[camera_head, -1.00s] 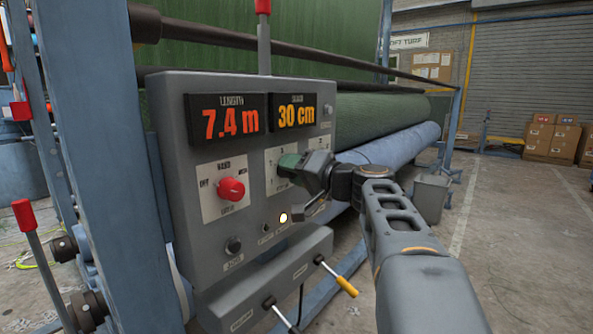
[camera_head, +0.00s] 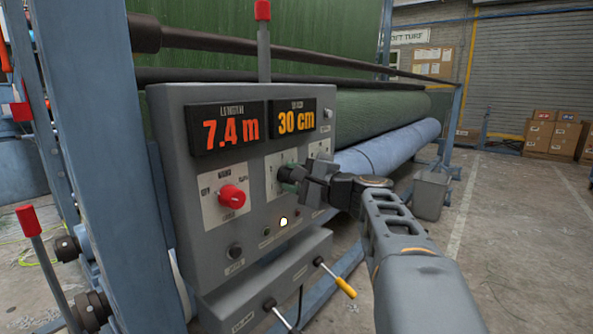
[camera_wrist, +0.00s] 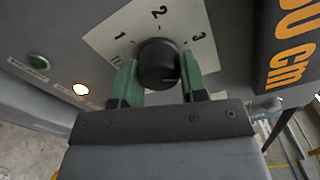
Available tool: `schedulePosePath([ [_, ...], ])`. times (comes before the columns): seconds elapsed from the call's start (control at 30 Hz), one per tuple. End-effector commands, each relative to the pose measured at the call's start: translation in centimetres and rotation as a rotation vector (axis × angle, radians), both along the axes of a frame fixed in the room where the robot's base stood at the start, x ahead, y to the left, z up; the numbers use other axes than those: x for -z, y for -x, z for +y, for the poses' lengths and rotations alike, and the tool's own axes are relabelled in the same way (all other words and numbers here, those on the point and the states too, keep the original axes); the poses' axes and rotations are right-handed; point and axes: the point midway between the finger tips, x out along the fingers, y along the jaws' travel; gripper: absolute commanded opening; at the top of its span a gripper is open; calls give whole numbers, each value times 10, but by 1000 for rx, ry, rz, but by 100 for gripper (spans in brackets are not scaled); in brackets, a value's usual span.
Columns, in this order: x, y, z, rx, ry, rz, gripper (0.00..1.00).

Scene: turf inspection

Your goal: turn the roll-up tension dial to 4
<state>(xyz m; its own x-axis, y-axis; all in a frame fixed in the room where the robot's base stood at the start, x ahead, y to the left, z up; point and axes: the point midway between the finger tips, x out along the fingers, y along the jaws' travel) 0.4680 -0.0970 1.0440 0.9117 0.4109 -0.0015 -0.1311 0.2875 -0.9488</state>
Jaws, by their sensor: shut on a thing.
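The tension dial is a round black knob (camera_wrist: 158,62) on a white plate (camera_wrist: 112,42) printed with 1, 2 and 3, seen in the wrist view. No 4 is readable, and the lower plate is hidden by my gripper. A small pale mark shows low on the knob, but I cannot tell the exact setting. My gripper (camera_wrist: 159,84) has its two green fingers on either side of the knob, shut on it. In the head view my gripper (camera_head: 291,175) is at the panel and covers most of the dial.
The grey control panel (camera_head: 180,130) carries a red knob (camera_head: 232,196) left of the dial, a lit lamp (camera_head: 283,222) below, and displays reading 7.4 m (camera_head: 229,131) and 30 cm (camera_head: 296,120). A yellow-handled lever (camera_head: 340,284) juts out low. Open floor lies to the right.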

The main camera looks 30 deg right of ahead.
Motion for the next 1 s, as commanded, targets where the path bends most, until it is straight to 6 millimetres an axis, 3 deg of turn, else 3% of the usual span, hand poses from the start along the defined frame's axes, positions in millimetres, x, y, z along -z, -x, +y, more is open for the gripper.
schedulePosePath([
  [0.5,-6,2,2,-3,-379,162,16],
  [1.0,-6,3,1,-1,-522,222,16],
])
